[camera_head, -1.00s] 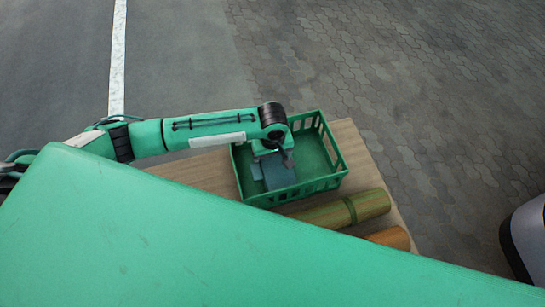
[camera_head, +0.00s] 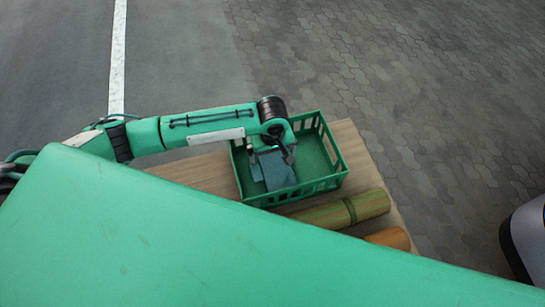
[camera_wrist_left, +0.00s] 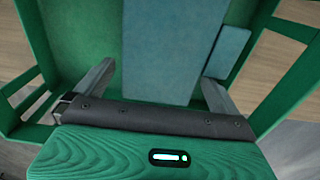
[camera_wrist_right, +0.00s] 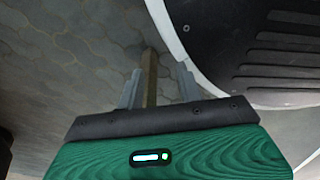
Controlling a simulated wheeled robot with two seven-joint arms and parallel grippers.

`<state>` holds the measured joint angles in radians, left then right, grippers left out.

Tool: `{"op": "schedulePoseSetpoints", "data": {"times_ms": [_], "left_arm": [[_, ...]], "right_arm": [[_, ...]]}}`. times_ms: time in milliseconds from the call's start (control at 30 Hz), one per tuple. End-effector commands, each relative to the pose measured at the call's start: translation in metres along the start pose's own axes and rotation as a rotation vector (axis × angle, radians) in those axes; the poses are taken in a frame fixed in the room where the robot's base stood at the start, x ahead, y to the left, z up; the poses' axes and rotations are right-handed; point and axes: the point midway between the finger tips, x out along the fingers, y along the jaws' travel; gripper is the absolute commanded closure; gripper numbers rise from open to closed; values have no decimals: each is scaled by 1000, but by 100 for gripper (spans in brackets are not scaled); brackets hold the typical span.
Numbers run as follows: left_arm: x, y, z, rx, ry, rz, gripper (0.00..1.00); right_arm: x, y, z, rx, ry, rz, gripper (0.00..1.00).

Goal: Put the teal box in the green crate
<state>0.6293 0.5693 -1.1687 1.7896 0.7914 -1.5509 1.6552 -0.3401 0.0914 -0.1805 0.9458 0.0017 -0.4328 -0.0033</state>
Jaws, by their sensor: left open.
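The teal box (camera_head: 277,170) lies inside the green crate (camera_head: 334,184), toward the left part of its floor. It shows in the left wrist view (camera_wrist_left: 165,50) as a flat blue-green panel, with a smaller blue-green part (camera_wrist_left: 228,52) at its right. My left gripper (camera_wrist_left: 155,88) is open, its two fingers apart on either side of the box's near part; I cannot tell whether either touches it. In the head view my left gripper is over the crate. My right gripper (camera_wrist_right: 160,86) is open, away from the crate, and hidden in the head view.
The crate stands on a wooden table (camera_head: 350,140). A greenish bamboo-like cylinder (camera_head: 325,215) and an orange-brown one (camera_head: 390,238) lie in front of it. A white and black rounded object (camera_head: 528,235) stands at the right; paving surrounds the table.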

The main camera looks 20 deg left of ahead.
Motion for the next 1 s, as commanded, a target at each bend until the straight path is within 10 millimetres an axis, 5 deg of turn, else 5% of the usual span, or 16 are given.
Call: {"op": "schedulePoseSetpoints", "data": {"times_ms": [400, 667, 1000], "left_arm": [[-81, 1, 0, -1, -1, 2, 0], [-94, 0, 0, -1, -2, 0, 0], [-93, 0, 0, -1, -1, 0, 0]], "right_arm": [[-2, -3, 18, -1, -20, -3, 64], [-1, -4, 28, -1, -34, -4, 64], [-1, -2, 14, -2, -14, -2, 64]]}}
